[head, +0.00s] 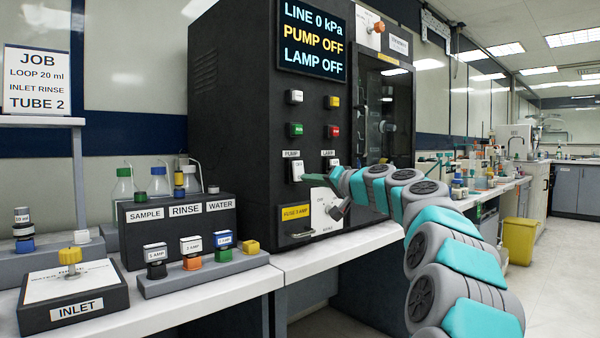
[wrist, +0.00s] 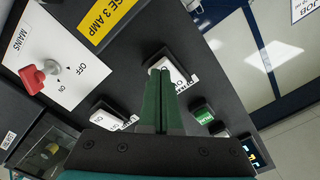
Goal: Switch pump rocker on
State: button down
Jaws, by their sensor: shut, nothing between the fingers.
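The black cabinet's pump rocker (head: 297,171) is a white switch under a PUMP label. In the wrist view the rocker (wrist: 168,66) lies right at the tips of my green fingers. My gripper (wrist: 161,75) is shut and empty, its fingertips overlapping the rocker's face in that view. I cannot tell whether they touch it. In the head view my gripper (head: 306,179) comes in from the right, at the rocker's right side. The display (head: 312,40) reads LINE 0 kPa, PUMP OFF, LAMP OFF.
The lamp rocker (wrist: 108,114) sits close beside the pump rocker. A green button (head: 295,130) is above the pump rocker. A red mains knob (wrist: 33,78) and a yellow fuse label (head: 296,213) are nearby. Bottles and the INLET box (head: 72,293) stand at left.

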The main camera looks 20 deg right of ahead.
jog(key=shift+w+a, duration=0.25)
jog(key=shift+w, duration=0.4)
dwell(0.4)
jog(key=b+v, duration=0.2)
jog(key=v, duration=0.5)
dwell(0.6)
dwell(0.3)
